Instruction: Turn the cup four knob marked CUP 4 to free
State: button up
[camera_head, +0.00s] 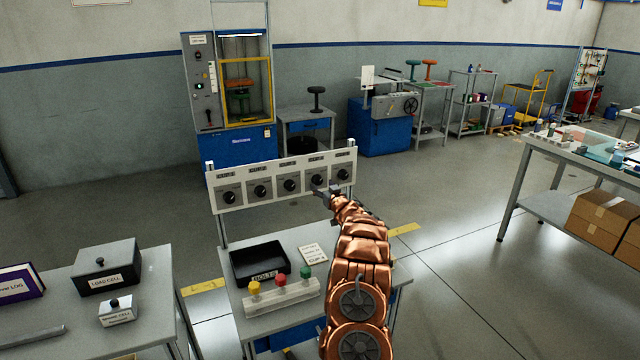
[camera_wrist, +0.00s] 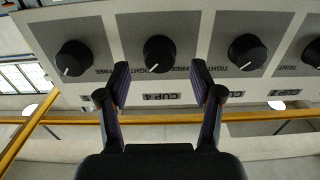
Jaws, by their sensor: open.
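The CUP 4 knob (camera_wrist: 160,50) is a round black knob on a white panel; its label (camera_wrist: 162,97) appears upside down in the wrist view. Its white pointer mark is at the knob's lower left in that view. My gripper (camera_wrist: 160,78) is open and empty, with one finger toward each side of the knob and the fingertips near its lower edge. I cannot tell whether they touch it. In the head view my gripper (camera_head: 324,191) is in front of the fourth knob from the left and partly hides it.
The panel (camera_head: 237,207) carries a row of several similar knobs, with neighbours (camera_wrist: 75,57) and (camera_wrist: 247,51) close on both sides. Below it, a small table (camera_head: 236,302) holds a black bin (camera_head: 258,262), a block with coloured knobs (camera_head: 280,297) and a card (camera_head: 313,254).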

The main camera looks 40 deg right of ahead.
aim_at(318, 180)
jog(key=shift+w+d, duration=0.3)
jog(key=shift+w, duration=0.2)
jog(key=shift+p+x, duration=0.4)
jog(key=shift+x, duration=0.45)
jog(key=shift+w+a, duration=0.1)
jog(key=shift+c, duration=0.3)
jog(key=c, duration=1.1)
